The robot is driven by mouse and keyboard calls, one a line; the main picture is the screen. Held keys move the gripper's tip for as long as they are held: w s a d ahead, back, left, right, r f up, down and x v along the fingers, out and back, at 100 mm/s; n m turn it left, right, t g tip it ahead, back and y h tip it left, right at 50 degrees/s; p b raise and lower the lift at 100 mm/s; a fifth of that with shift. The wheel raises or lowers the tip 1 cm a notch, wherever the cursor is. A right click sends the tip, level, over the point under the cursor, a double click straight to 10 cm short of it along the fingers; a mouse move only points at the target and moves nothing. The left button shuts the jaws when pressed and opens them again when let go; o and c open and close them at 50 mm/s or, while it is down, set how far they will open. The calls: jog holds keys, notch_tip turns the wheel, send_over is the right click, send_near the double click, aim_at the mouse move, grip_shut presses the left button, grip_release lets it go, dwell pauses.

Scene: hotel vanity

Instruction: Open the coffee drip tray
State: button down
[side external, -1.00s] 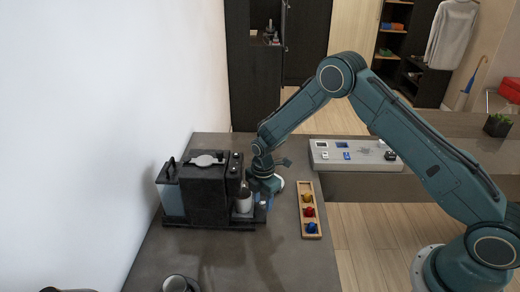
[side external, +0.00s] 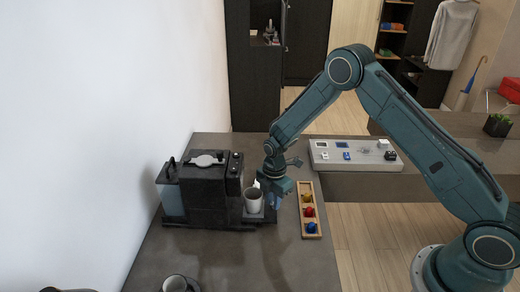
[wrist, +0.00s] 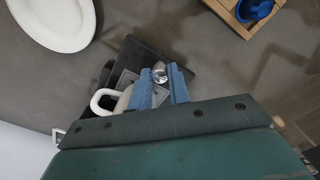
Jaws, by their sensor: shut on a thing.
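The black coffee machine (side external: 205,190) stands against the wall on the counter. Its drip tray (side external: 262,217) sticks out from the base on the right side, toward my gripper. A white cup (side external: 253,201) stands on the tray; its handle (wrist: 103,100) shows in the wrist view beside my fingers. My gripper (side external: 276,202) points down at the tray's outer end. In the wrist view my blue fingers (wrist: 160,86) are shut on a small shiny knob (wrist: 159,71) at the edge of the dark tray (wrist: 147,55). The rest of the tray is partly hidden by my fingers and the cup.
A wooden box (side external: 311,209) with colored capsules lies just right of my gripper. A white panel (side external: 355,155) with small items lies at the back right. The counter between the machine and front cup is clear.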

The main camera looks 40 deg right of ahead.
jog(key=s+d, duration=0.3)
jog(key=c, duration=1.3)
grip_release()
jog(key=shift+r, duration=0.15)
notch_tip(320, 180, up, 14)
jog(key=shift+f, duration=0.2)
